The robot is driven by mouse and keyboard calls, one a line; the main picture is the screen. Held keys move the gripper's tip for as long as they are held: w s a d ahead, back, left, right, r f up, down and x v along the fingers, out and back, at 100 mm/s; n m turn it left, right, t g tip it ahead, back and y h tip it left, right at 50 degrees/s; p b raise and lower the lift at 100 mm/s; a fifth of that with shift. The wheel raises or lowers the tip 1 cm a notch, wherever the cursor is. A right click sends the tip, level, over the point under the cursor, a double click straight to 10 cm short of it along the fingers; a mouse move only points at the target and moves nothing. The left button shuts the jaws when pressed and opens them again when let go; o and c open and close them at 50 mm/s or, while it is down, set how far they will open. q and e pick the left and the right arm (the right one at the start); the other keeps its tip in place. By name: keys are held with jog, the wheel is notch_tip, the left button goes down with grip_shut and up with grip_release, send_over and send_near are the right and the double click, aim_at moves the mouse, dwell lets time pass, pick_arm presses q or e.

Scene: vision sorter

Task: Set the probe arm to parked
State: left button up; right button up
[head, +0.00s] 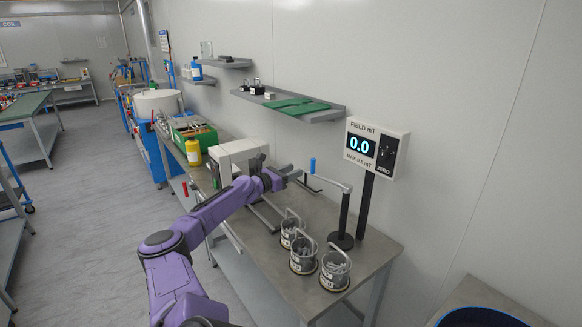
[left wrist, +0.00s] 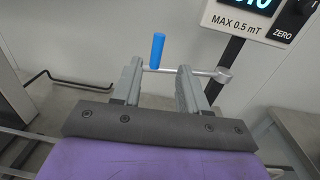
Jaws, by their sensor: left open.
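The probe arm (head: 331,181) is a light grey bar on top of a black post (head: 342,216) with a round base on the bench. A blue upright handle (head: 312,166) stands at its free end, pointing left. My left gripper (head: 297,174) is open and empty, just left of the blue handle. In the left wrist view the handle (left wrist: 157,51) appears between and beyond the two fingertips (left wrist: 158,72). The bar (left wrist: 200,72) runs right from it, partly behind the right finger. I cannot tell whether they touch. My right gripper is not in view.
A field meter (head: 376,149) reading 0.0 stands behind the post. Several wire-handled pots sit at the bench front, one at the corner (head: 335,272). A white machine (head: 232,155) and a yellow bottle (head: 193,152) stand left. A wall shelf (head: 325,115) hangs above. Bare bench (head: 375,258) shows at right.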

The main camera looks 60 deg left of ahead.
pick_arm(q)
jog(key=shift+c, duration=0.9)
jog(key=f+b, duration=0.2)
jog(key=b, duration=0.1)
jog(key=shift+w+d+t, duration=0.15)
jog(key=shift+d+t, duration=0.1)
jog(key=shift+t, duration=0.05)
grip_shut()
jog(key=w+d+r+n+y+b, duration=0.15)
jog(key=w+d+y+b, duration=0.25)
jog(key=w+d+b, duration=0.45)
jog(key=n+g+y+p, duration=0.1)
jog(key=n+g+y, duration=0.6)
jog(key=g, duration=0.1)
send_near(313, 165)
jog(key=p+x, duration=0.3)
jog(key=x, duration=0.2)
jog(key=shift+w+a+r, duration=0.15)
jog(key=shift+a+r, duration=0.05)
jog(key=shift+a, duration=0.05)
jog(key=shift+w+a, duration=0.35)
jog(key=shift+a, duration=0.2)
